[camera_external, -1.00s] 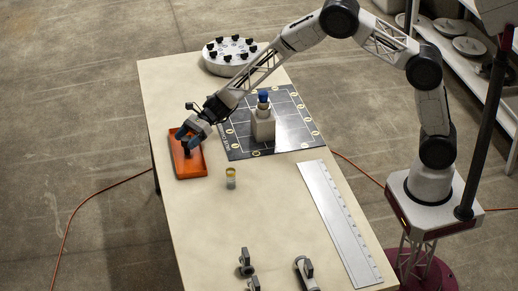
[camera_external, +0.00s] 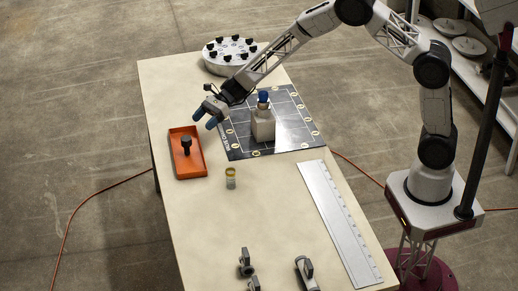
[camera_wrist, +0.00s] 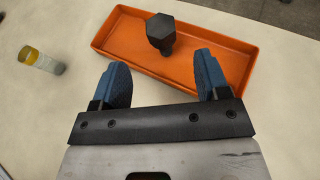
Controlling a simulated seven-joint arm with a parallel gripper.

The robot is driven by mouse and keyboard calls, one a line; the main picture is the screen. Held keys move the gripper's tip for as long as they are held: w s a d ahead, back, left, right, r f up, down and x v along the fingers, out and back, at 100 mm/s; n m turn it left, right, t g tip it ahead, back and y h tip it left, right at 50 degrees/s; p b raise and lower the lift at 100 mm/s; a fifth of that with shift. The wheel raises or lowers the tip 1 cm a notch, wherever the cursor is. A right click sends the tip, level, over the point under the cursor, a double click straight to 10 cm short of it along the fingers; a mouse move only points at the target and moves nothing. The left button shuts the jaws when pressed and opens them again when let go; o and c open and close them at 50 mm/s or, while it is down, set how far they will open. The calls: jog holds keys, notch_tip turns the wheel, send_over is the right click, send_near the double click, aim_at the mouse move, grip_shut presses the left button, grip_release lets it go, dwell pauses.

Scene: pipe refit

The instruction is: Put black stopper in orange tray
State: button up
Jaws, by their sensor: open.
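The black stopper (camera_external: 186,145) stands upright in the orange tray (camera_external: 188,171), toward the tray's middle. In the wrist view the stopper (camera_wrist: 160,32) shows its hexagonal head, with the orange tray (camera_wrist: 115,38) around it. My gripper (camera_external: 204,118) is above and behind the tray in the outside view, apart from the stopper. Its two blue fingers are spread with nothing between them in the wrist view (camera_wrist: 162,82).
A pale block with a blue-topped piece (camera_external: 263,125) stands on the dark gridded mat (camera_external: 240,147). A round holder (camera_external: 230,62) is at the back. A metal ruler (camera_external: 340,225) lies at the right.

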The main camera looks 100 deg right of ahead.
jog(key=shift+v, duration=1.1)
jog(key=s+a+r+n+g, duration=0.3)
jog(key=s+a+r+n, duration=0.25)
jog(key=a, duration=0.35)
jog(key=s+a+r+n+g, duration=0.2)
jog(key=s+a+r+n, duration=0.3)
jog(key=a, duration=0.5)
jog(key=s+a+r+n+g, duration=0.3)
jog(key=s+a+r+n, duration=0.1)
jog(key=s+a+r, duration=0.4)
jog(key=s+a+r+n+h, duration=0.1)
jog(key=s+n, duration=0.4)
jog(key=s, duration=0.5)
jog(key=s+a+r+n+h, duration=0.1)
jog(key=s+a+n+h, duration=0.2)
jog(key=s, duration=0.8)
jog(key=s+a+r+n+g+h, duration=0.1)
jog(key=s+a+n+h, duration=0.2)
jog(key=s+a+n, duration=0.3)
jog(key=s+n, duration=0.1)
jog(key=s, duration=0.3)
jog(key=shift+s, duration=0.15)
